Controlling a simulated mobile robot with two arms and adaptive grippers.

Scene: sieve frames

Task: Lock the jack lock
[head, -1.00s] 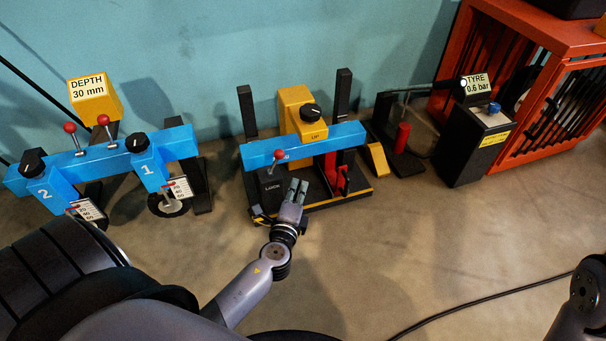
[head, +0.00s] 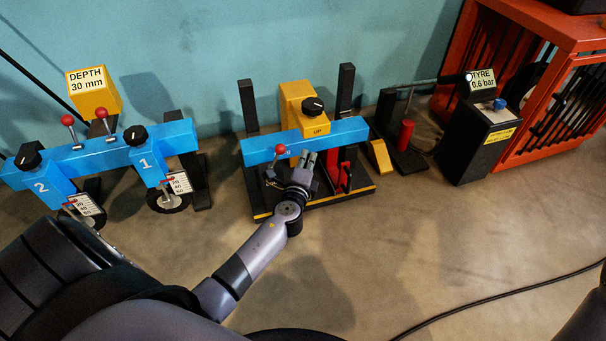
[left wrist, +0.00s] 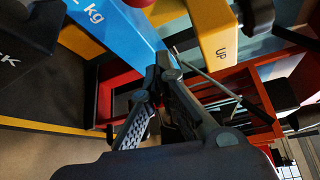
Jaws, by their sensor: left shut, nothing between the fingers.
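The jack stand has a blue beam (head: 345,134) across it and a yellow block (head: 297,95) marked UP with a black knob (head: 313,105). A lever with a red ball (head: 281,149) stands in front of the beam. The black LOCK block shows in the left wrist view (left wrist: 22,45) at the upper left, only part of its lettering visible; in the head view my arm largely covers it. My left gripper (head: 308,158) is shut and empty in front of the beam, right of the red ball. In the left wrist view its fingertips (left wrist: 166,66) are together near the beam and a thin metal rod (left wrist: 205,72).
A blue two-wheel depth unit (head: 95,150) stands left. Open floor lies in front, crossed by a black cable (head: 500,292).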

